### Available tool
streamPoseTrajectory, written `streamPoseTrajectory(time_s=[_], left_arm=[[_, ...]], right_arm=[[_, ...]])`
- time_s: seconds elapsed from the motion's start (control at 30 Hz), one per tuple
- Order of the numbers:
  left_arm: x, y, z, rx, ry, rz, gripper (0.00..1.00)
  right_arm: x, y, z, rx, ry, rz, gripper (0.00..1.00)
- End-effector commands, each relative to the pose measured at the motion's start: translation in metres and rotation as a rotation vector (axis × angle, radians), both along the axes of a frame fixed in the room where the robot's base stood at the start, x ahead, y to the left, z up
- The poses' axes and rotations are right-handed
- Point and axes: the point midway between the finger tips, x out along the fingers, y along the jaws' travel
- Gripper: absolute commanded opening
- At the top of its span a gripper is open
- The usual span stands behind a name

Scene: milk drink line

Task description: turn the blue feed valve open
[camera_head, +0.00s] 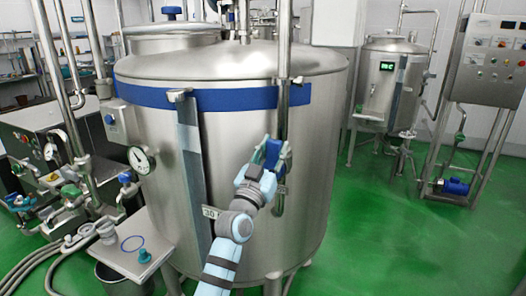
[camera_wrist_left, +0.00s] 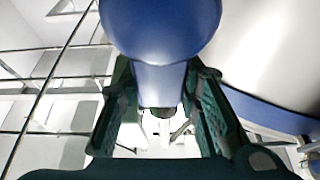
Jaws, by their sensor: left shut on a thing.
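The blue feed valve (camera_head: 274,151) sits on the vertical steel pipe in front of the large tank. My left gripper (camera_head: 267,158) reaches up to it from below and is shut on its handle. In the left wrist view, the round blue valve body (camera_wrist_left: 160,30) fills the top middle, and its narrower blue part runs down between the dark green fingers of my left gripper (camera_wrist_left: 160,115). The head view is too small to tell the handle's exact angle. My right gripper is not in view.
The large steel tank (camera_head: 240,185) with a blue band stands right behind the valve. A pressure gauge (camera_head: 140,160), a small blue-handled valve (camera_head: 125,178) and a side table (camera_head: 112,258) are at the left. Green floor (camera_head: 400,240) is clear at the right.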

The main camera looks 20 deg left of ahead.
Motion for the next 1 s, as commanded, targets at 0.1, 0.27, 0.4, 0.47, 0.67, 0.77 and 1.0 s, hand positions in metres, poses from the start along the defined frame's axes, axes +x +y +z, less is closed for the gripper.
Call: streamPoseTrajectory(time_s=[0.1, 0.27, 0.4, 0.47, 0.67, 0.77, 1.0], left_arm=[[0.0024, -0.0066, -0.0012, -0.025, 0.005, -0.011, 0.00], [0.0038, -0.0099, -0.0015, -0.041, 0.008, -0.018, 0.00], [0.0038, -0.0100, -0.0015, -0.044, 0.008, -0.020, 0.00], [0.0037, -0.0099, -0.0016, -0.044, 0.008, -0.020, 0.00], [0.0034, -0.0089, -0.0017, -0.045, 0.008, -0.018, 0.40], [0.0034, -0.0088, -0.0013, -0.044, 0.007, -0.017, 0.52], [0.0032, -0.0087, -0.0008, -0.042, 0.006, -0.017, 0.52]], right_arm=[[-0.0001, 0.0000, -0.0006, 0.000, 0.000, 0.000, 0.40], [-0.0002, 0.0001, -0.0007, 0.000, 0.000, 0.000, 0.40], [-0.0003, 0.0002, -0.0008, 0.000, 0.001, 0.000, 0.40], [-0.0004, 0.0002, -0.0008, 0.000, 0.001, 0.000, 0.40], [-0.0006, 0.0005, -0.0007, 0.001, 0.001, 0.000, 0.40], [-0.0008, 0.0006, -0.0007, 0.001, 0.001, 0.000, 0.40], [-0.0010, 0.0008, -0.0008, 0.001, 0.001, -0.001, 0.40]])
